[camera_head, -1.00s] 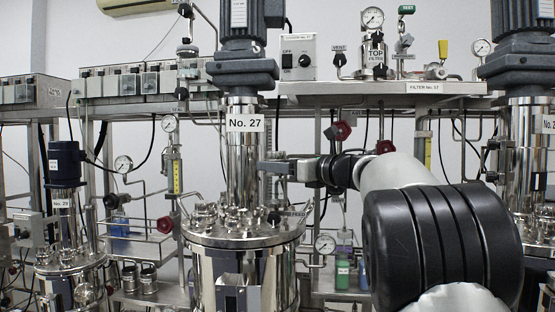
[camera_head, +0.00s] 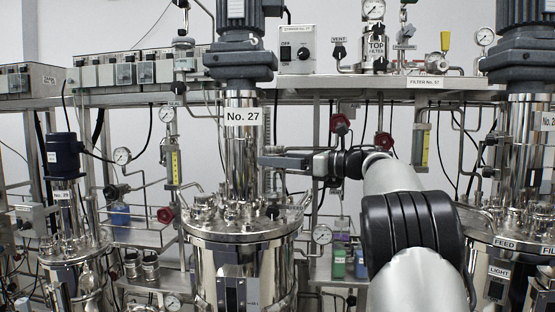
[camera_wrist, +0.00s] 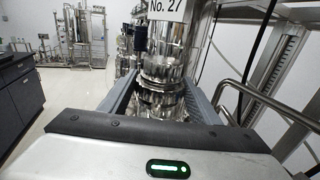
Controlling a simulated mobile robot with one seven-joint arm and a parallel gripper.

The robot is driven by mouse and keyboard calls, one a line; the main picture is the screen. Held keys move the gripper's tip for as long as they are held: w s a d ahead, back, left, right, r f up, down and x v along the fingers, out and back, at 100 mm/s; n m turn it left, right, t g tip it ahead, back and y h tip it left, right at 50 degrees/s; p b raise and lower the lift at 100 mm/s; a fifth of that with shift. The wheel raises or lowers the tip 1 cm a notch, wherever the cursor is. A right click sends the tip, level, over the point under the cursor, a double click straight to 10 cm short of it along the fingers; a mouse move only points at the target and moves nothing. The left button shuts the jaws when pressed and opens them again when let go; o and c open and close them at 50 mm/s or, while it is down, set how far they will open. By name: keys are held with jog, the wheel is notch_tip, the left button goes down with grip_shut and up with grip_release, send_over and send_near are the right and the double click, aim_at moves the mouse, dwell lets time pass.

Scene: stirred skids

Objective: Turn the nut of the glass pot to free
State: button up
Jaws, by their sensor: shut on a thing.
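The No. 27 vessel (camera_head: 240,262) is a shiny metal pot with a crowded lid, a steel column (camera_head: 241,175) and a dark motor (camera_head: 239,58) above. My gripper (camera_head: 262,160) reaches the column from the right, below the No. 27 label. In the wrist view my gripper (camera_wrist: 163,88) has one finger on each side of a ridged, shiny metal piece (camera_wrist: 163,72) and is shut on it. This piece looks like the nut; its far side is hidden. I cannot make out a glass pot.
A shelf (camera_head: 340,90) with a switch box and filter crosses behind. A smaller vessel (camera_head: 70,262) stands left and another (camera_head: 525,235) right. Pipes and red valve knobs surround the column. A dark cabinet (camera_wrist: 20,95) and open floor (camera_wrist: 75,85) show in the wrist view.

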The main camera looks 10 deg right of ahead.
jog(key=shift+r, duration=0.2)
jog(key=o, duration=1)
jog(key=shift+a, duration=0.1)
jog(key=shift+o, duration=0.2)
jog(key=shift+f, duration=0.1)
jog(key=v, duration=1.7)
